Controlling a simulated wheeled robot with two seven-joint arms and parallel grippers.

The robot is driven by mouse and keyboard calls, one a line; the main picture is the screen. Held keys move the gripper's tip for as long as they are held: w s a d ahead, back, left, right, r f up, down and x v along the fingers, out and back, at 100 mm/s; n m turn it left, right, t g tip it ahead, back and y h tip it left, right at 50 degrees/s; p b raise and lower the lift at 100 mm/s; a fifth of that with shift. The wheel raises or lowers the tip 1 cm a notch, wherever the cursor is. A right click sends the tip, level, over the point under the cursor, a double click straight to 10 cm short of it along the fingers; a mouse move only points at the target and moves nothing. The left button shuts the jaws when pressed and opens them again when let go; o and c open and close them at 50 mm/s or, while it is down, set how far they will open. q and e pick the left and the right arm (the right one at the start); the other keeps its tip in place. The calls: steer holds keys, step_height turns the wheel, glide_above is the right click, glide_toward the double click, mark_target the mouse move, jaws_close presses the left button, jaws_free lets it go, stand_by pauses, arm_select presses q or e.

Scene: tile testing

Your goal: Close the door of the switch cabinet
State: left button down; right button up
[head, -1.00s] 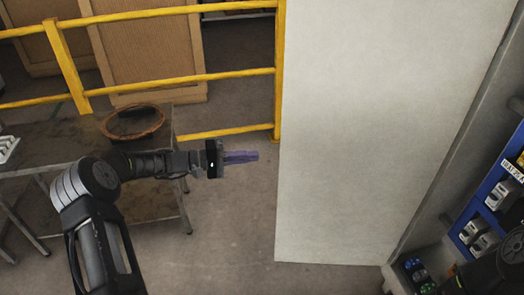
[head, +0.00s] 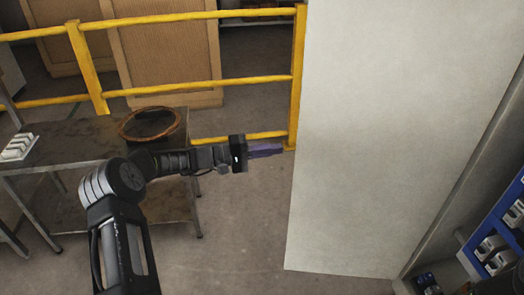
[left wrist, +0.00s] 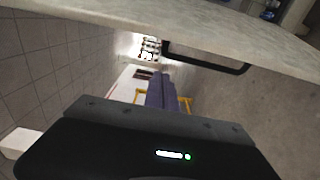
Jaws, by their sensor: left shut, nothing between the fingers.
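The cabinet door (head: 390,140) is a large pale grey panel standing open in the head view, right of centre. The switch cabinet's interior (head: 495,240) shows at the right edge, with a blue panel carrying switch parts. My left gripper (head: 280,149) is shut and empty, its purple fingers pointing right toward the door's left edge, with a small gap in the picture. In the left wrist view the shut fingers (left wrist: 160,92) point away from the camera, and a pale slab, probably the door (left wrist: 215,35), crosses the top. My right gripper is not in view.
A dark metal table (head: 75,145) stands at left with a round brown basket (head: 150,123) and a white item (head: 18,147) on it. A yellow railing (head: 200,84) runs behind, before wooden panels. The floor (head: 245,225) between arm and door is clear.

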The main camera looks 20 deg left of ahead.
arm_select(q)
steer(key=shift+s+d+p, duration=0.15)
steer(key=shift+s+d, duration=0.05)
steer(key=shift+d, duration=0.65)
steer(key=shift+s+d+p, duration=0.15)
steer(key=shift+s+d, duration=0.1)
steer(key=shift+d, duration=0.55)
steer(key=shift+s+d+p, duration=0.15)
steer(key=shift+s+d, duration=0.05)
steer(key=shift+d, duration=0.65)
steer(key=shift+f, duration=0.1)
